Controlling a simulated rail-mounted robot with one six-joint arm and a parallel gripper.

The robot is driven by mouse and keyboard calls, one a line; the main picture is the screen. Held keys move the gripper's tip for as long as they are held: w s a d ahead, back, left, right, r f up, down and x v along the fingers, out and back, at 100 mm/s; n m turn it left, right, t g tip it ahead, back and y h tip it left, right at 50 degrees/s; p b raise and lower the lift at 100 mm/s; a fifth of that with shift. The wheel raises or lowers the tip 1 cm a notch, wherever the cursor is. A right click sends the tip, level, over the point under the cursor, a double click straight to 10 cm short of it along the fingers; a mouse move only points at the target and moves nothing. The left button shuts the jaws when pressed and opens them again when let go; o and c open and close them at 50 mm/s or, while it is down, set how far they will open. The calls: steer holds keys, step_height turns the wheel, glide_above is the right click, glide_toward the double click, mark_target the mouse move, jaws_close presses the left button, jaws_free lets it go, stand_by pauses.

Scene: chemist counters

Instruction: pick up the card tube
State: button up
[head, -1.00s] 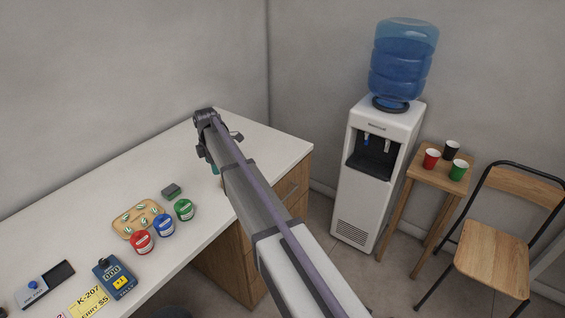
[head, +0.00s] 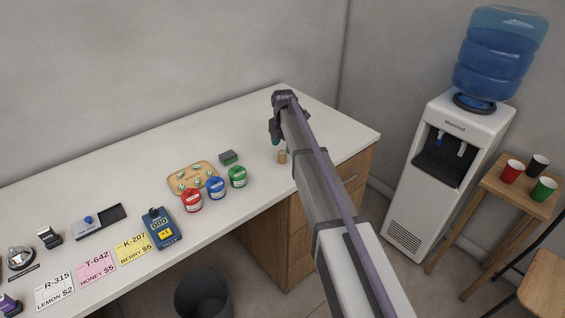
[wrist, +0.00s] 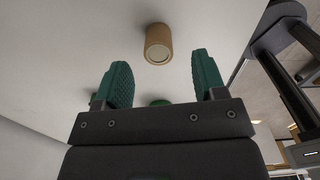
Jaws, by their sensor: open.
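The card tube (head: 282,157) is a small brown cylinder standing on the white counter (head: 330,130), just left of my arm in the head view. In the wrist view the card tube (wrist: 158,44) lies beyond the fingertips, between the lines of the two fingers and apart from them. My gripper (wrist: 160,75) has green ridged fingers spread apart with nothing between them. In the head view my gripper (head: 275,135) is partly hidden by my own arm, near the counter's far right part.
Red (head: 192,201), blue (head: 216,188) and green (head: 237,176) jars stand left of the tube, near a wooden tray (head: 205,170) and a grey-green block (head: 228,157). A blue meter (head: 162,228) and price cards lie further left. The water cooler (head: 447,170) stands right, off the counter.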

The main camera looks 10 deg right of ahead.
mark_target(283, 152)
step_height(283, 152, down, 5)
steer(key=b, duration=0.4)
steer(key=shift+a+f, duration=0.1)
steer(key=shift+r, duration=0.25)
steer(key=shift+c, duration=0.2)
steer(key=c, duration=0.9)
steer(key=shift+c, duration=0.2)
